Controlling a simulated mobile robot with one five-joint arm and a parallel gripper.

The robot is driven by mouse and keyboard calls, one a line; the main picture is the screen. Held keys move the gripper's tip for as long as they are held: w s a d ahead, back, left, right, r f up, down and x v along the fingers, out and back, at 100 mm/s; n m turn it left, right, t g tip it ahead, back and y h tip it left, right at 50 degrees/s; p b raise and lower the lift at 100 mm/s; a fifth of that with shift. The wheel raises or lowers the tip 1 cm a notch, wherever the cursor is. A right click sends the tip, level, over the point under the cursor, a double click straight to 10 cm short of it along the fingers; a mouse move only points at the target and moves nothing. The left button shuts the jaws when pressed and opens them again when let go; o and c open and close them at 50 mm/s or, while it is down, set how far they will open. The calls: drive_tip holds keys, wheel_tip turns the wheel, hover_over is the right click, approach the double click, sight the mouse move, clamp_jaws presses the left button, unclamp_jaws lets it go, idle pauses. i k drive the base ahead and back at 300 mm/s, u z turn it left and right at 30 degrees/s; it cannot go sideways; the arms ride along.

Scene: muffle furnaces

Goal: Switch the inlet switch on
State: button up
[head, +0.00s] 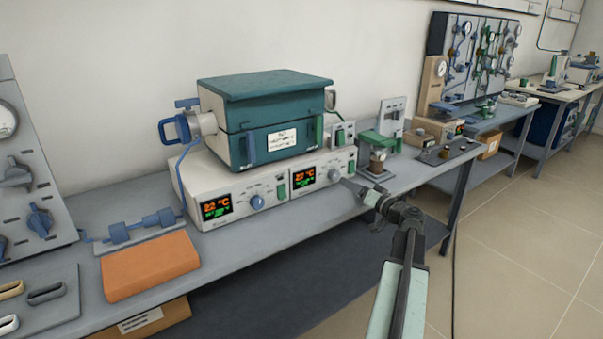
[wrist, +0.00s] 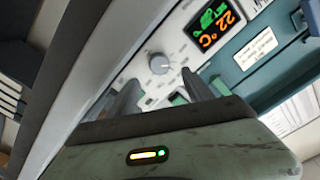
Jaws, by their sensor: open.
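The wide light-grey control unit (head: 230,190) carries two lit displays, dials and green rocker switches on its front. One green switch (head: 281,190) sits between the two displays, and another green switch (head: 351,166) is at the right end. A small box with a green switch (head: 340,137) stands on top of the unit. I cannot read which is the inlet switch. My gripper (head: 350,186) is open, close to the right end of the unit's front. In the wrist view a green switch (wrist: 179,99) shows between the fingers, partly hidden by my gripper.
A teal furnace (head: 265,120) with a blue handle at its left sits on the unit. A green-topped device (head: 379,140) stands right of it. An orange block (head: 150,265) and blue valves (head: 138,228) lie left. The floor in front is clear.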

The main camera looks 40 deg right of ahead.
sight(281, 194)
drive_tip(key=z, duration=0.05)
drive_tip(key=k, duration=1)
drive_tip(key=u, duration=0.05)
